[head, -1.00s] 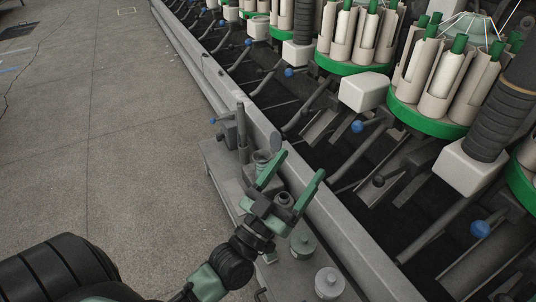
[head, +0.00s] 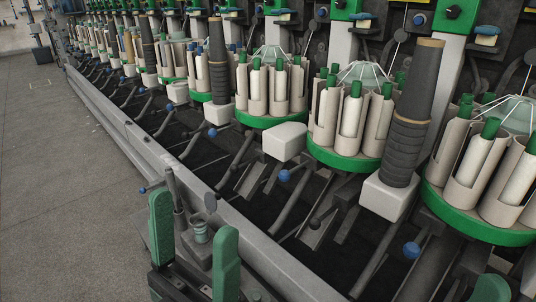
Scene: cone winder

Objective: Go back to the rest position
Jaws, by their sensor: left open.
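My left gripper (head: 194,245) is at the bottom of the head view, left of centre. Its two green fingers point up and stand well apart, with nothing held between them. Behind the fingers is a small grey cup-shaped part (head: 200,230) on the machine's front ledge. A green rounded tip (head: 491,288) shows at the bottom right edge. It looks like a finger of my right gripper, but too little shows to tell its opening.
The cone winder's long front rail (head: 150,152) runs from the upper left to the bottom middle. Green round magazines (head: 345,160) with white bobbins, dark cones (head: 412,110) and blue-knobbed levers (head: 284,176) line the machine. Grey floor (head: 60,190) on the left is free.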

